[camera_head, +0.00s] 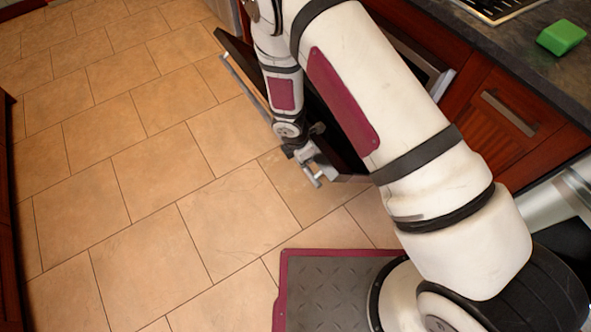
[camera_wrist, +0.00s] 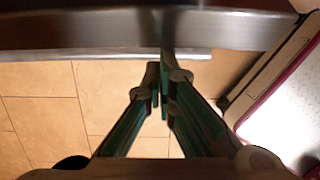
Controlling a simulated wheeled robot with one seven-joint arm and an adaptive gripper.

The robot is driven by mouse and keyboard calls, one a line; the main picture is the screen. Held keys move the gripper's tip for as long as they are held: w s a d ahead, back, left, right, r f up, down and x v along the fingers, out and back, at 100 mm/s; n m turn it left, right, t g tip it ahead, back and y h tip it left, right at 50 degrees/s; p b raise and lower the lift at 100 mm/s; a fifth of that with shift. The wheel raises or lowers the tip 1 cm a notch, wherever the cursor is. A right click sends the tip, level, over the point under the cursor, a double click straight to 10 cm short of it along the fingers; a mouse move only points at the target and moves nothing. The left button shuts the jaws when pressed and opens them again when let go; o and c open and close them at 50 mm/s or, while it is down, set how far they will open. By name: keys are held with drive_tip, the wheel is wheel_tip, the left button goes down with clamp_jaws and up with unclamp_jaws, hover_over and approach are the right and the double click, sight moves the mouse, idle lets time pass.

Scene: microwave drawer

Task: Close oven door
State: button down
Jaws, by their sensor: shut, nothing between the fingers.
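The oven door (camera_head: 236,46) is dark and stands swung down out of the cabinet front, with a long metal handle bar (camera_head: 246,86) along its outer edge. My arm hides much of the door and the oven opening. My gripper (camera_head: 315,180) is low over the floor by the door's near end. In the wrist view my gripper (camera_wrist: 160,92) is shut and empty, its fingertips close below a metal edge (camera_wrist: 160,35) that spans the top of the picture. I cannot tell whether they touch it.
Red-brown cabinets with a drawer (camera_head: 515,125) stand on the right under a dark countertop (camera_head: 520,70). A green block (camera_head: 562,37) lies on the countertop. The tiled floor (camera_head: 130,170) on the left is clear.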

drive_tip(key=w+d+r+p, duration=0.1)
drive_tip(key=w+d+r, duration=0.6)
drive_tip(key=d, duration=0.4)
drive_tip(key=w+d+r+p, duration=0.1)
drive_tip(key=w+d+r, duration=0.6)
drive_tip(key=d, duration=0.4)
drive_tip(key=shift+w+d+r, duration=0.25)
drive_tip(key=shift+w+r, duration=0.1)
drive_tip(key=shift+w, duration=0.25)
drive_tip(key=shift+a, duration=0.1)
wheel_tip(320, 180, up, 8)
drive_tip(key=d, duration=0.1)
drive_tip(key=shift+w+d, duration=0.15)
drive_tip(key=shift+w, duration=0.25)
